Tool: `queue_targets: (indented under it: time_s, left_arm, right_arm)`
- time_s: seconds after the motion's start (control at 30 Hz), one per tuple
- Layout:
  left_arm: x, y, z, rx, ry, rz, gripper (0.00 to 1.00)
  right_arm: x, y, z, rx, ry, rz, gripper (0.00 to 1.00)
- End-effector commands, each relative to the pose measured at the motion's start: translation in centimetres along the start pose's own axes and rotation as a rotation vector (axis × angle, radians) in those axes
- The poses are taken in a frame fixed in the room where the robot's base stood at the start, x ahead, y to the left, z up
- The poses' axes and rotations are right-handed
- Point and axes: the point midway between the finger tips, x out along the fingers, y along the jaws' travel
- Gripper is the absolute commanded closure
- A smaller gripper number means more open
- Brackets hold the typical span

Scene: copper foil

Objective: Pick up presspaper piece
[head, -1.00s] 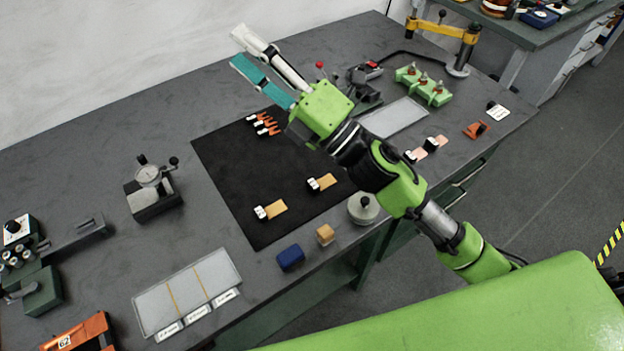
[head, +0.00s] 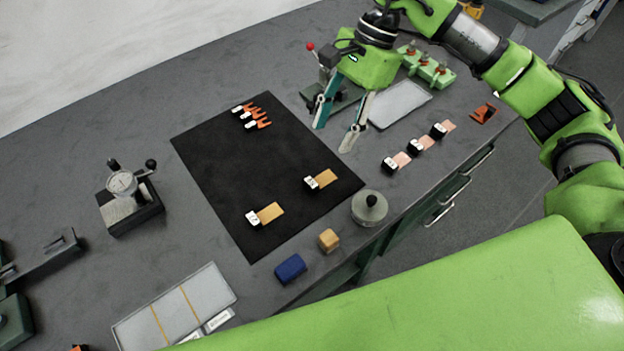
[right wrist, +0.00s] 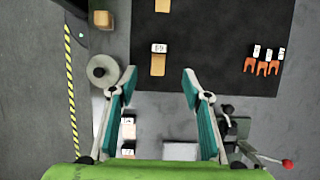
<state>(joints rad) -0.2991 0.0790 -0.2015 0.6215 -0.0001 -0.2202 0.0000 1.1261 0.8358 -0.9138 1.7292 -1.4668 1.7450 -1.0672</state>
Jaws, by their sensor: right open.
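Two tan pieces that look like presspaper lie flat on the black mat (head: 262,160), each with a white-labelled black block at one end. The nearer-to-gripper piece (head: 323,179) is right of the other piece (head: 269,213). My right gripper (head: 333,137) is open and empty above the mat's right edge, its teal-lined fingers pointing down. In the right wrist view, the nearer tan piece (right wrist: 158,66) shows between and just beyond the fingertips (right wrist: 159,76); the other piece (right wrist: 163,5) is cut by the top edge. My left gripper is not in view.
Orange fork-shaped pieces (head: 258,122) lie at the mat's back corner. A round metal weight (head: 369,208), wooden block (head: 329,240) and blue block (head: 290,268) stand along the front edge. Pink labelled pieces (head: 403,159) lie right. A dial gauge (head: 122,185) stands left.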

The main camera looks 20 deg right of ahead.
Motion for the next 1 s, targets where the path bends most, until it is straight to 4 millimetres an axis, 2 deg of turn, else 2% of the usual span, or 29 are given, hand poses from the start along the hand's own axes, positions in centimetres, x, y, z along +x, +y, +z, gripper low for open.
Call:
queue_targets:
  time_s: [0.3,0.53,0.73,0.87,1.0]
  left_arm:
    - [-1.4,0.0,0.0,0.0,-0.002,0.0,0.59]
    - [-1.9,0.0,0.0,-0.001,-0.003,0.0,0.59]
    - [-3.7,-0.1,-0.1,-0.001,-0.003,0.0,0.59]
    - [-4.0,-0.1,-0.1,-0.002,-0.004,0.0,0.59]
    - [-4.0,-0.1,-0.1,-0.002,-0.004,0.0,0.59]
  right_arm:
    - [6.0,0.1,0.2,-0.001,-0.004,0.005,0.56]
    - [7.7,0.1,0.2,-0.001,-0.004,0.003,0.56]
    - [10.3,0.3,0.0,0.001,-0.006,0.006,0.56]
    - [12.1,0.2,0.0,0.0,-0.007,0.002,0.56]
    - [12.7,0.2,-0.1,0.0,-0.005,0.001,0.56]
